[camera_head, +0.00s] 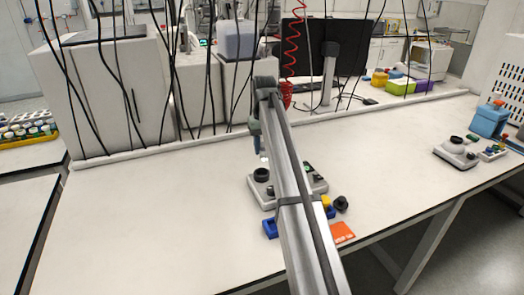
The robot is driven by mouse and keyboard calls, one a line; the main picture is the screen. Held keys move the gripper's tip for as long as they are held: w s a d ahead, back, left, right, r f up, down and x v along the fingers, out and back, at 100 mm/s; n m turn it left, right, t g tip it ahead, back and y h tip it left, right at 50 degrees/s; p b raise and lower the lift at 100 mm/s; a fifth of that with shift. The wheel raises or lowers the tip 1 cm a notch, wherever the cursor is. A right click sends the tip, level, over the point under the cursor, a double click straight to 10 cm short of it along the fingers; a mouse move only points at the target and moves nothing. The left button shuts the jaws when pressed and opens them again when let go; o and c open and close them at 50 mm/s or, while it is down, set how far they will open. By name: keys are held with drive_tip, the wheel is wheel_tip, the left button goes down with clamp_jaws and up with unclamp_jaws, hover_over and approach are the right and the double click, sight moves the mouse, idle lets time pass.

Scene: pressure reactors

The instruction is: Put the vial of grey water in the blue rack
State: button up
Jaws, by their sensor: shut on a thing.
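My gripper (258,148) hangs from the far end of my arm, above the bench behind the grey device. It is shut on a small vial (263,159), of which only a pale bit shows below the fingers. The colour of its contents cannot be told. A blue rack (270,229) lies near the bench's front edge, mostly hidden behind my arm; blue also shows on the arm's right side. The gripper is well behind the rack and apart from it.
A grey device (262,190) with a black round top stands between gripper and rack, partly behind my arm. A black knob-like thing (341,204) and an orange card (343,232) lie right of the rack. Black cables hang behind. The bench (160,220) is clear at left.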

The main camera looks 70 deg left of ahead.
drive_tip(key=shift+s+d+f+m, duration=0.65)
drive_tip(key=shift+d+f+m, duration=0.95)
drive_tip(key=shift+d+m, duration=1.35)
drive_tip(key=shift+s+d+f+m, duration=0.65)
drive_tip(key=shift+d+f+m, duration=0.9)
drive_tip(key=shift+d+m, duration=1.35)
drive_tip(key=shift+s+d+f+m, duration=0.65)
drive_tip(key=shift+d+f+m, duration=1.35)
drive_tip(key=shift+d, duration=1.55)
drive_tip(key=shift+r+m, duration=0.15)
drive_tip(key=shift+m, duration=0.2)
drive_tip(key=shift+f, duration=1.2)
drive_tip(key=shift+f, duration=0.25)
drive_tip(key=o, duration=1.2)
drive_tip(key=shift+o, duration=0.3)
